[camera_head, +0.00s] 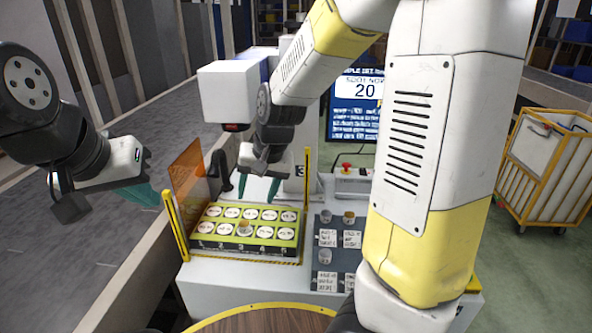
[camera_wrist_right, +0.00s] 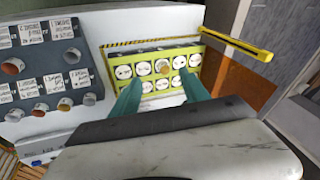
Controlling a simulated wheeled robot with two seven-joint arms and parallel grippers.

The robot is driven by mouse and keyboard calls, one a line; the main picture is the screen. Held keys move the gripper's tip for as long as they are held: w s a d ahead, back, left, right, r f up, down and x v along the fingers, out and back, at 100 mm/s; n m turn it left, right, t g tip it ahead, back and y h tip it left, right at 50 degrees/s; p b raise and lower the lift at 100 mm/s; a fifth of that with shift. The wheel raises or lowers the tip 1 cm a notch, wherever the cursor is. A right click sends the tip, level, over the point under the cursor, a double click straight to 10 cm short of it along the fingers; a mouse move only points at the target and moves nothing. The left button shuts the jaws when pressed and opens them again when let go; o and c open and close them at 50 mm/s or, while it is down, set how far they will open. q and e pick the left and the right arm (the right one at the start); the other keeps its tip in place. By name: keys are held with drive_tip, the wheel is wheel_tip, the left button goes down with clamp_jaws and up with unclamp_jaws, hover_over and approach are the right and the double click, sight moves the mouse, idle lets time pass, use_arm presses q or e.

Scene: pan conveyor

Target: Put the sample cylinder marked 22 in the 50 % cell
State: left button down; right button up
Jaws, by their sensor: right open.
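A yellow-green tray (camera_head: 205,253) holds two rows of white round cells; their labels are too small to read. One small cylinder (camera_head: 244,228) stands in a middle cell of the front row; it also shows in the right wrist view (camera_wrist_right: 162,66). Several capped cylinders, one at the back (camera_head: 349,217), stand on a dark rack (camera_head: 321,262) beside white cards. I cannot read which is 22. My right gripper (camera_head: 258,187) is open and empty above the tray, its fingers (camera_wrist_right: 168,95) framing it in the wrist view. My left gripper (camera_head: 103,192) looks open and empty, left of the tray.
A screen (camera_head: 357,105) behind reads 20. A red button (camera_head: 346,166) is at the back. A grey conveyor (camera_head: 130,210) runs along the left. My right arm hides part of the right side.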

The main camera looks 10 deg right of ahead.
drive_tip(key=s+d+r+n+t, duration=0.1)
drive_tip(key=s+d+r, duration=0.4)
drive_tip(key=s+r, duration=0.1)
drive_tip(key=s+d+r+n+t, duration=0.1)
drive_tip(key=s+d+r+t, duration=0.1)
drive_tip(key=s+d+r, duration=0.3)
drive_tip(key=s+r, duration=0.1)
drive_tip(key=s, duration=0.3)
drive_tip(key=shift+r, duration=0.25)
